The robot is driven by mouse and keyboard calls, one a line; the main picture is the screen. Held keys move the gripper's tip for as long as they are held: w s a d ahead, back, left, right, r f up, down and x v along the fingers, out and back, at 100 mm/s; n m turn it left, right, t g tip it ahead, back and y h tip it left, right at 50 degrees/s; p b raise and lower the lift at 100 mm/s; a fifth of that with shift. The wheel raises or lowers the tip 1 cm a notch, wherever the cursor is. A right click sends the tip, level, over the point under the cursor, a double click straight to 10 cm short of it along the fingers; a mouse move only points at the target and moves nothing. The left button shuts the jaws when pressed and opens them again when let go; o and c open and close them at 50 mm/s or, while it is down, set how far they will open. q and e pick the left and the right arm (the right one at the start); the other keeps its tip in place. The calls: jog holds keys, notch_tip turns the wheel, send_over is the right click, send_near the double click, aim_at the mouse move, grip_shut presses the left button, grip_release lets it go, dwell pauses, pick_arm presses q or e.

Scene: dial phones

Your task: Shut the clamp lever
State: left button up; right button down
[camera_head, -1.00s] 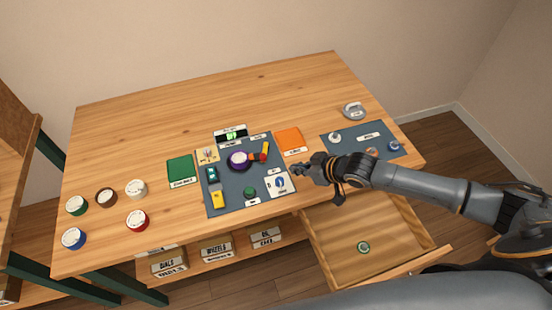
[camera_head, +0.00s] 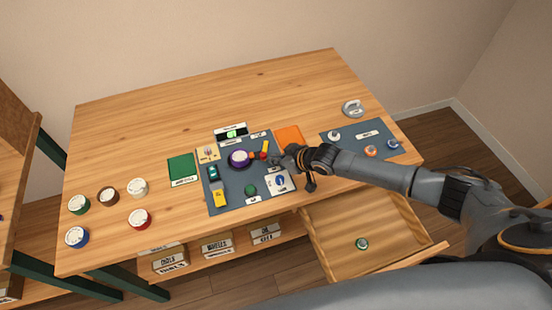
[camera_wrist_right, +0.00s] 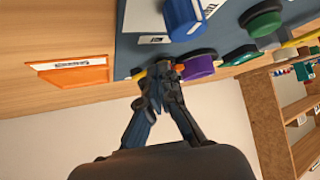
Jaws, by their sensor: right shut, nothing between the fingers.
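The clamp on the grey-blue board (camera_head: 232,188) has a lever with a yellow part (camera_head: 266,146) and a red part (camera_head: 263,155), just right of a purple dial (camera_head: 238,158). My right gripper (camera_head: 273,159) is shut and empty, close beside the lever's right side. In the right wrist view its fingertips (camera_wrist_right: 162,72) are together near the purple dial (camera_wrist_right: 198,68), with a bit of the red part (camera_wrist_right: 180,67) showing beside them. The fingers partly hide the lever, and I cannot tell whether they touch it. My left gripper is not in view.
The board also carries a green knob (camera_head: 250,190), a white plate with a blue knob (camera_head: 281,181) and a yellow-and-green switch (camera_head: 219,196). An open drawer (camera_head: 330,225) juts out below my right arm.

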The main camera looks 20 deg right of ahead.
jog(key=shift+w+a, duration=0.25)
jog(key=shift+a, duration=0.55)
jog(key=shift+r, duration=0.1)
jog(key=shift+a, duration=0.1)
jog(key=shift+w+d+r, duration=0.1)
jog(key=shift+w+d, duration=0.05)
jog(key=shift+d, duration=0.4)
